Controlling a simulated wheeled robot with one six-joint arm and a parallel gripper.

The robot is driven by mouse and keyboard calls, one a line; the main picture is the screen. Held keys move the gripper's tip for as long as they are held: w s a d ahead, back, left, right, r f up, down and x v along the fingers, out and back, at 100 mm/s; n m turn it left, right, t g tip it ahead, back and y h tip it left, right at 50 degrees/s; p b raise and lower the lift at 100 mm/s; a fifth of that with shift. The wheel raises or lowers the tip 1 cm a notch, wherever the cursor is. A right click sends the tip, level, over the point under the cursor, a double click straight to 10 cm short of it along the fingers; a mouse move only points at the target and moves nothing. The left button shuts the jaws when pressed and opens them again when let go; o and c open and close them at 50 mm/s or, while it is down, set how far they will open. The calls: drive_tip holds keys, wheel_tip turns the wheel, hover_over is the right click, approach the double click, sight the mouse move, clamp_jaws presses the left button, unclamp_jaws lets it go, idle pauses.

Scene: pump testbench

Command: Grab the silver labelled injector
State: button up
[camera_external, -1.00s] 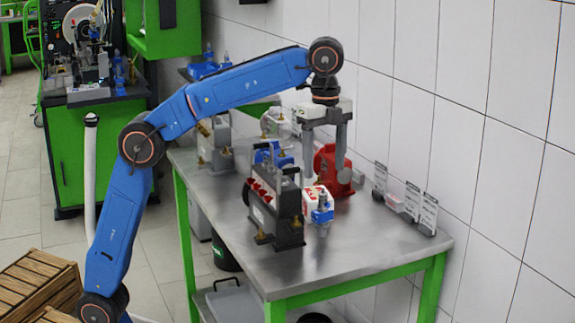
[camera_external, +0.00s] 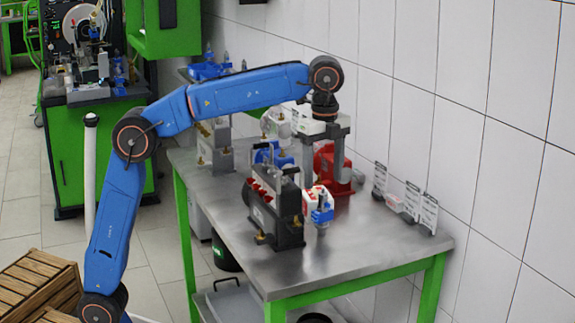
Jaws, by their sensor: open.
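My gripper (camera_external: 323,176) points straight down above the far half of the metal table, its two grey fingers spread apart. I cannot surely pick out the silver labelled injector. Small grey-white upright pieces with printed faces (camera_external: 412,196) stand at the table's right edge by the wall, to the right of my gripper, but they are too small to identify.
A dark grey pump block with red parts (camera_external: 275,208) stands left of my gripper. A blue pump (camera_external: 268,153) and a grey pump (camera_external: 214,145) are farther back. The tiled wall (camera_external: 460,130) bounds the right side. The table's front right (camera_external: 370,245) is clear.

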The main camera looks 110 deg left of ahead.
sight(323, 207)
wheel_tip(323, 207, down, 4)
drive_tip(key=shift+f, duration=0.2)
drive_tip(key=shift+w+d+f, duration=0.1)
drive_tip(key=shift+d+f, duration=0.05)
drive_tip(key=shift+f, duration=1.2)
drive_tip(key=shift+d+f, duration=0.1)
drive_tip(key=shift+f, duration=1.25)
drive_tip(key=shift+c, duration=0.4)
drive_tip(key=c, duration=1.3)
drive_tip(key=shift+c, duration=0.2)
drive_tip(key=shift+r, duration=0.15)
